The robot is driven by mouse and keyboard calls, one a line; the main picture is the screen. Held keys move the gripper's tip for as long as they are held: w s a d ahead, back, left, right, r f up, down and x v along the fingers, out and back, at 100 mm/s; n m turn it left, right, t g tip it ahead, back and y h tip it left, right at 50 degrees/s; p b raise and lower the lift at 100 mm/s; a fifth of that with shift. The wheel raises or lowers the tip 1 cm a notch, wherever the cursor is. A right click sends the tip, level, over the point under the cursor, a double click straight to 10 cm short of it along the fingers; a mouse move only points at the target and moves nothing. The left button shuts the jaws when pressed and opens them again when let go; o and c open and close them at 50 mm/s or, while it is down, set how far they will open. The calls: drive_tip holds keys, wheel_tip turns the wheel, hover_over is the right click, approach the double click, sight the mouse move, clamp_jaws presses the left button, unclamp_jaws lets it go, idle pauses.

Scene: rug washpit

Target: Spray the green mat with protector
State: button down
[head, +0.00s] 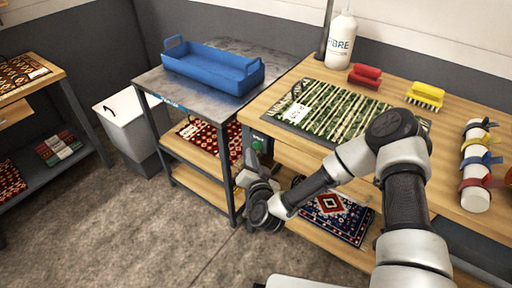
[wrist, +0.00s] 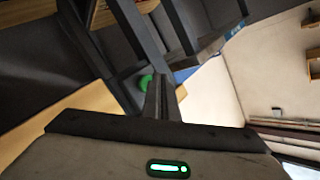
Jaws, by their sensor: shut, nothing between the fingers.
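The green mat (head: 345,112), patterned in green and cream, lies flat on the wooden bench top with a white tag (head: 298,113) at its left end. A white bottle (head: 341,42) with a dark label ending in "BRE" stands upright behind the mat; whether it is the protector I cannot tell. My gripper (head: 250,157) is low in front of the gap between the bench and the metal table, below the bench top and away from mat and bottle. In the wrist view its fingers (wrist: 161,97) are together with nothing between them. My arm hides the mat's right front part.
Red (head: 365,75) and yellow (head: 425,95) brushes stand behind the mat. A white roll with coloured straps (head: 476,165) is at right. A blue tray (head: 212,68) sits on the metal table (head: 158,84). Rugs fill lower shelves. A white bin (head: 128,118) stands left; floor in front is clear.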

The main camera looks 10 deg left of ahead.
drive_tip(key=shift+w, duration=0.15)
drive_tip(key=shift+w+d, duration=0.15)
drive_tip(key=shift+w, duration=0.1)
drive_tip(key=shift+w+d, duration=0.25)
drive_tip(key=shift+w, duration=0.35)
idle(2.2)
drive_tip(key=shift+s+a, duration=0.2)
drive_tip(key=shift+s, duration=0.3)
drive_tip(key=shift+s+a, duration=0.2)
drive_tip(key=shift+s, duration=0.3)
drive_tip(key=shift+s, duration=0.1)
drive_tip(key=s, duration=0.1)
drive_tip(key=s+a, duration=0.1)
drive_tip(key=s, duration=0.1)
drive_tip(key=s+a, duration=0.1)
drive_tip(key=shift+s, duration=0.2)
idle(0.4)
